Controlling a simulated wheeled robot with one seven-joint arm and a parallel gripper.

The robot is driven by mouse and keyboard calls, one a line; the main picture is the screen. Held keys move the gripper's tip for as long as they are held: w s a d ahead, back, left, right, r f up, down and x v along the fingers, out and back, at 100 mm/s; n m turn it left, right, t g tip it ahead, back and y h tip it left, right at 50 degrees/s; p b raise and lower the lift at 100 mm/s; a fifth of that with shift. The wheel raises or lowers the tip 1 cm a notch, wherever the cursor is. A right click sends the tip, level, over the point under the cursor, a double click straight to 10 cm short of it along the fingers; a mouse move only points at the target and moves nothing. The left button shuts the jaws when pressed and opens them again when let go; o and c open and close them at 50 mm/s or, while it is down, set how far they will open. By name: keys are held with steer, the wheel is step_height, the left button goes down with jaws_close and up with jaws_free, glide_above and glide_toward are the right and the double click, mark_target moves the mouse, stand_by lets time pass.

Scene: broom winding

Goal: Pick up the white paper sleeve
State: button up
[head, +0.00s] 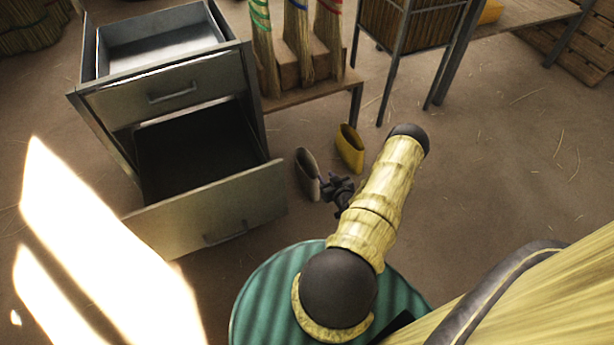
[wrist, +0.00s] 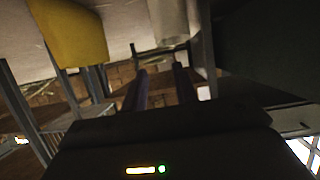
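The white paper sleeve (head: 306,172) stands on the floor, an open-topped tube that looks greyish in shade. In the head view my gripper (head: 335,190) is low down, just right of it and partly overlapping its edge; I cannot tell whether they touch. The wrist view appears upside down. There the white sleeve (wrist: 171,20) is at the top, beyond the fingertips and not between them. My gripper (wrist: 162,78) is open, with a gap between its two dark fingers and nothing in it.
A yellow sleeve (head: 350,148) stands close behind my gripper, right of the white one. A metal cabinet (head: 185,120) with open drawers is at left. A low wooden bench (head: 310,92) with brooms is behind. The floor at right is clear.

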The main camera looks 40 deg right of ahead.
steer(key=b+x, duration=0.2)
steer(key=x, duration=0.4)
steer(key=shift+w+b, duration=0.3)
steer(key=shift+b, duration=0.1)
steer(key=shift+f, duration=0.15)
steer(key=b+x, duration=0.4)
steer(key=x, duration=0.1)
steer(key=shift+d+f, duration=0.15)
steer(key=shift+d, duration=0.25)
jaws_close()
